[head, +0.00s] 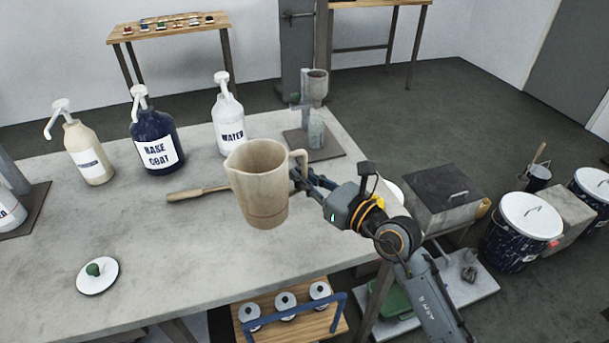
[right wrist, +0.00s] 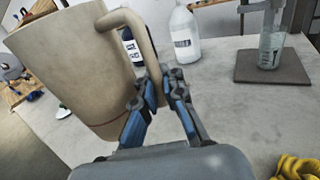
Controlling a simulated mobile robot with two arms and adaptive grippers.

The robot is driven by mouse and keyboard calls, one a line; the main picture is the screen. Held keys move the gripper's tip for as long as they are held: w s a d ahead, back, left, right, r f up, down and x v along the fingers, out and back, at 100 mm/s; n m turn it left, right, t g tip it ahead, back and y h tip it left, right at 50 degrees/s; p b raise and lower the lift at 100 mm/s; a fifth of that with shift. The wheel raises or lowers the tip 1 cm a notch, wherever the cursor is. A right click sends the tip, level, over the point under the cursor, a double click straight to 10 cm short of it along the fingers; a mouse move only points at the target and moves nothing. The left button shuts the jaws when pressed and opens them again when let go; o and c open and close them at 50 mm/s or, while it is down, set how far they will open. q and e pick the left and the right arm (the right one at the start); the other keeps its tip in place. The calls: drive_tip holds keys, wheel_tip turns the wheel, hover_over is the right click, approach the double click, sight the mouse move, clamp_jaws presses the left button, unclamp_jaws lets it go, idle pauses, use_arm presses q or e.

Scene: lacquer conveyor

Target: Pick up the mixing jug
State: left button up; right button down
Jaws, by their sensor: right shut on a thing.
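The mixing jug (head: 258,187) is a beige, slightly stained jug with a spout at left, a handle at right and a thin reddish line low on its side. My right gripper (head: 299,179) is shut on its handle. The jug appears held above the grey table, close to upright. In the right wrist view the jug (right wrist: 85,70) fills the left side, and the blue-padded fingers of my right gripper (right wrist: 158,92) close on the lower part of the handle. Its inside is mostly hidden. My left gripper is not in view.
On the table (head: 190,250) stand a beige pump bottle (head: 88,155), a BASE COAT bottle (head: 153,140) and a WATER bottle (head: 228,120). A wooden-handled tool (head: 195,193) lies behind the jug. A white lid with a green knob (head: 97,276) lies front left. The front middle is clear.

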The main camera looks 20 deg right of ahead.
sight(281, 186)
drive_tip(key=shift+s+a+r, duration=0.6)
drive_tip(key=shift+s+r, duration=0.05)
drive_tip(key=shift+s, duration=0.65)
drive_tip(key=shift+s+a+r, duration=0.65)
drive_tip(key=shift+s, duration=0.7)
drive_tip(key=shift+s+a+r, duration=0.6)
drive_tip(key=shift+s+r, duration=0.05)
drive_tip(key=shift+s, duration=0.65)
drive_tip(key=shift+s, duration=0.1)
